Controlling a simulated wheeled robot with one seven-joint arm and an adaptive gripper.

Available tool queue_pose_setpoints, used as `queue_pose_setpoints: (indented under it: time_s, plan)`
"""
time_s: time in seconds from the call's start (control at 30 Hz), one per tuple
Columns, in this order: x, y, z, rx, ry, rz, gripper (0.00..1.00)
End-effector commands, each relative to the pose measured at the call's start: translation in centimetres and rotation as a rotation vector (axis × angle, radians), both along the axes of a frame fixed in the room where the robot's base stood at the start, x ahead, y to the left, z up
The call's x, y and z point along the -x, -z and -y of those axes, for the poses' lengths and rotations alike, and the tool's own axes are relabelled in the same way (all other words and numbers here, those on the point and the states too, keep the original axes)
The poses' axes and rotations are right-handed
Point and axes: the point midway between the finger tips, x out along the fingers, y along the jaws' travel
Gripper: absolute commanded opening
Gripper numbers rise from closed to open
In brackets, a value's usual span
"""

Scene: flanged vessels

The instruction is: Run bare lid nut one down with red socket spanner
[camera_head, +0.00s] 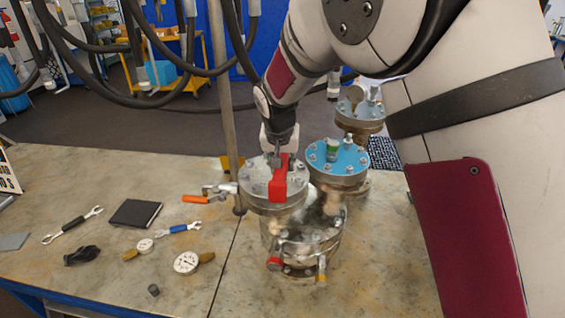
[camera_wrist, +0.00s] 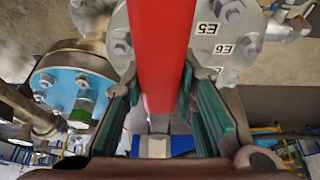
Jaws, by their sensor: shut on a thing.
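The red socket spanner (camera_head: 281,181) is in my gripper (camera_head: 280,152), over the bare metal lid (camera_head: 257,186) of a flanged vessel. In the wrist view, its broad red handle (camera_wrist: 160,40) runs between the green-padded fingers of my gripper (camera_wrist: 161,80), which are shut on it. The bare lid (camera_wrist: 224,45) lies behind the handle there, with bolts around its rim and labels E5 and E6. I cannot tell which nut is nut one, or whether the socket sits on a nut.
A blue-lidded vessel (camera_head: 340,162) stands close on the right, with a green-banded fitting. Another vessel (camera_head: 360,112) is behind it. A metal post (camera_head: 228,90) and an orange-handled valve (camera_head: 198,199) are on the left. Gauges (camera_head: 187,262) and spanners (camera_head: 73,224) lie on the bench.

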Motion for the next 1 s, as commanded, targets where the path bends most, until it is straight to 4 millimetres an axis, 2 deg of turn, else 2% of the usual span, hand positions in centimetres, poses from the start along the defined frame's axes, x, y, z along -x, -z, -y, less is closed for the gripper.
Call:
queue_pose_setpoints:
  time_s: [1.0]
  plan:
    - [0.0,2.4,0.0,-0.001,0.0,0.002,0.0]
